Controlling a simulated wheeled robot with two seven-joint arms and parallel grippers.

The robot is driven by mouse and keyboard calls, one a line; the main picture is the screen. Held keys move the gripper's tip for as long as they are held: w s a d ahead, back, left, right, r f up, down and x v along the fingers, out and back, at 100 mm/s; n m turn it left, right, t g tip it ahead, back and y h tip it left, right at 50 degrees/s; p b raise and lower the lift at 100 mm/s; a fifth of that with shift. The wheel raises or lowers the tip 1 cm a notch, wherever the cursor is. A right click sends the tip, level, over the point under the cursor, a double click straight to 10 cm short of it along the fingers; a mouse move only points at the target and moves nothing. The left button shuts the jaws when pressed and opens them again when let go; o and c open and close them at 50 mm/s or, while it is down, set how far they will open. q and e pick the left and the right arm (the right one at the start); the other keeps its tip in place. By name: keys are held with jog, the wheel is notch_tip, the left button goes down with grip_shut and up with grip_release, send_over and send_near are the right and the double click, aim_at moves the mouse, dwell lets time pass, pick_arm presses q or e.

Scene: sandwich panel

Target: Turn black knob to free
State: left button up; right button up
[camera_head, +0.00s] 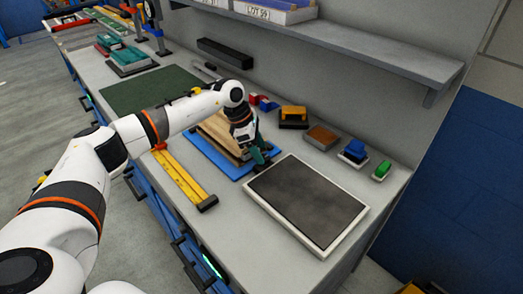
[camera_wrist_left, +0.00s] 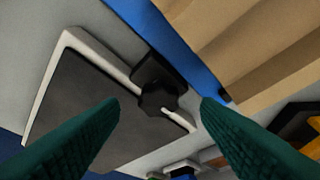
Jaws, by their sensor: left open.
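The black knob (camera_wrist_left: 158,98) shows in the left wrist view on a small black block (camera_wrist_left: 150,70), beside the corner of a white-framed dark plate (camera_wrist_left: 80,95). A small white bar lies beside the knob, toward the lower right. My left gripper (camera_wrist_left: 160,102) is open, with its teal fingertips on either side of the knob in the picture. I cannot tell whether they touch it or how far above it they are. In the head view my left gripper (camera_head: 259,154) points down between the wooden stack and the plate, mostly hiding the knob. My right gripper is not in view.
A wooden stack (camera_head: 215,138) lies on a blue mat (camera_head: 232,173). The dark plate (camera_head: 308,196) lies to the right. Several coloured blocks, including an orange one (camera_head: 293,112) and a green one (camera_head: 382,168), stand behind. A grey shelf (camera_head: 350,48) overhangs the bench's back.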

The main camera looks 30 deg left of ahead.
pick_arm(q)
jog(key=shift+x, duration=1.1)
jog(key=c, duration=1)
